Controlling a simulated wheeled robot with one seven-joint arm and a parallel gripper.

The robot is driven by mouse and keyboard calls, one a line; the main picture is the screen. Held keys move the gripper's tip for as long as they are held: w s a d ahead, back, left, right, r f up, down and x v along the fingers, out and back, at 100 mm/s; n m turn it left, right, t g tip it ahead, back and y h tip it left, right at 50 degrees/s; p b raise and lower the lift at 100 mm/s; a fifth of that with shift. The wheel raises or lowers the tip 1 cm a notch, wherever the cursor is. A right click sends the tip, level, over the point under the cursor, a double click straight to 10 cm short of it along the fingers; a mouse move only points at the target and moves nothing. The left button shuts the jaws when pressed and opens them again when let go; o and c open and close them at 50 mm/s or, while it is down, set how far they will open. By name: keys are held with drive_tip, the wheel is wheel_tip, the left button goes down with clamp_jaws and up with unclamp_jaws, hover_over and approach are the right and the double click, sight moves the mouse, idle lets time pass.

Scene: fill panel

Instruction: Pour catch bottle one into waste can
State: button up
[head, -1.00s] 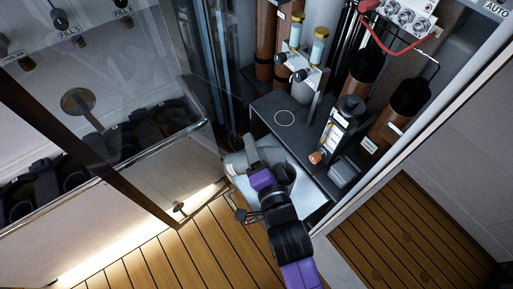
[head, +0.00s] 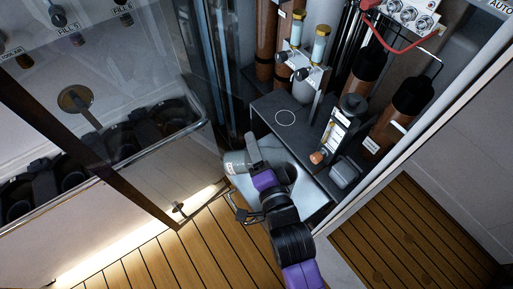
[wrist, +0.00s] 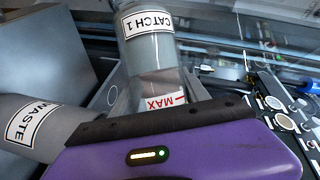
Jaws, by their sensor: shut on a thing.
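My gripper (head: 246,160) is shut on catch bottle one (head: 234,163), a clear-walled grey bottle out in front of the cabinet's dark shelf. The bottle looks tilted in the head view. The waste can (wrist: 70,128), a grey cylinder with a "WASTE" label, lies at the lower left of the wrist view, beside the bottle. My gripper's purple body hides part of both. I cannot tell the liquid level or whether anything is flowing.
The dark shelf (head: 265,108) bears a white ring mark (head: 285,118). A small labelled unit with an orange knob (head: 318,157) stands right of it. Brown cylinders (head: 399,112) stand behind. A glass door with a rail (head: 170,139) hangs open at left. Wooden floor lies below.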

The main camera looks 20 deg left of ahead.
drive_tip(key=shift+f+m+y+b, duration=0.15)
drive_tip(key=shift+m+y+b, duration=0.15)
drive_tip(key=shift+m+b, duration=0.55)
idle(1.0)
drive_tip(key=shift+d+f+m+t+b, duration=0.15)
drive_tip(key=shift+f+m+t+b, duration=0.15)
drive_tip(key=shift+m+b, duration=0.45)
idle(0.6)
drive_tip(key=shift+d+r+m+t+y+b, duration=0.15)
drive_tip(key=shift+m+t+y+b, duration=0.2)
drive_tip(key=shift+b, duration=0.5)
idle(0.5)
drive_tip(key=shift+r+n+p, duration=0.2)
drive_tip(key=shift+n+p, duration=0.25)
drive_tip(key=shift+p, duration=0.55)
drive_tip(key=shift+a+f, duration=0.2)
drive_tip(key=shift+r+n+g+p, duration=0.2)
drive_tip(key=shift+n+g+p, duration=0.1)
drive_tip(key=shift+g+p, duration=0.25)
drive_tip(key=shift+r+n+p, duration=0.2)
drive_tip(key=shift+n+p, duration=0.2)
drive_tip(key=shift+p, duration=1.05)
